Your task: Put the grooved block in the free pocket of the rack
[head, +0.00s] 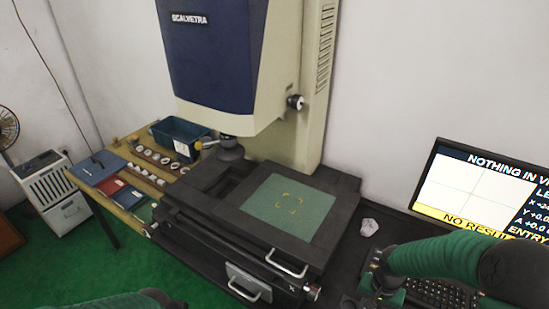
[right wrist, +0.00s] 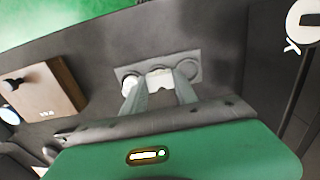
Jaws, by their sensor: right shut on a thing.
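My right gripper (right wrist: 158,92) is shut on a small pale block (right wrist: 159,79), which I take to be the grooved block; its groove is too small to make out. The block is over the middle of a grey rack (right wrist: 196,61) with round pockets. I cannot tell whether it is inside a pocket or above it. A ring-shaped pocket shows on either side, and a white round piece (right wrist: 129,86) lies by the left finger. In the head view my right gripper (head: 372,288) is at the lower right, with its fingers unclear. My left gripper is out of view.
A wooden case (right wrist: 48,82) with a dark knob is left of the rack. The measuring machine's stage (head: 340,190) fills the middle of the head view. The monitor (head: 480,190) and keyboard (head: 440,293) are at right.

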